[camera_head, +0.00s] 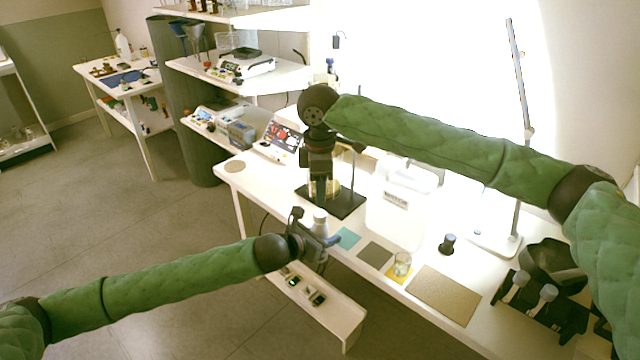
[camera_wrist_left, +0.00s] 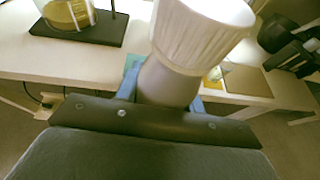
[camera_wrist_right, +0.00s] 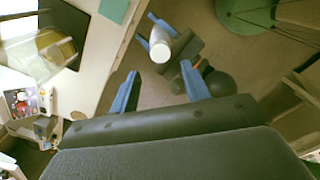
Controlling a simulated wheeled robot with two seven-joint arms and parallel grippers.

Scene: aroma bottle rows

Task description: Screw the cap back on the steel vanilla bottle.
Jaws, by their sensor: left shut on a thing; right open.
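The steel vanilla bottle (camera_head: 320,228) is a grey bottle with a pale top, held upright just off the table's front edge. My left gripper (camera_head: 318,242) is shut on its body. In the left wrist view the bottle's smooth body (camera_wrist_left: 166,86) shows between the blue fingers, with a ribbed white cap (camera_wrist_left: 200,35) on top. Whether the cap is fully seated cannot be told. My right gripper (camera_wrist_right: 160,88) is open and empty, with its fingers apart from the bottle. The right wrist view shows the white cap (camera_wrist_right: 160,48) end-on, beyond the fingertips.
A black stand (camera_head: 345,205) with a glass of yellow liquid (camera_head: 325,191) is near my right gripper. Teal (camera_head: 346,238) and grey (camera_head: 375,254) mats, a small beaker (camera_head: 402,264) and a tan board (camera_head: 443,296) lie rightward. A black rack (camera_head: 565,312) stands far right.

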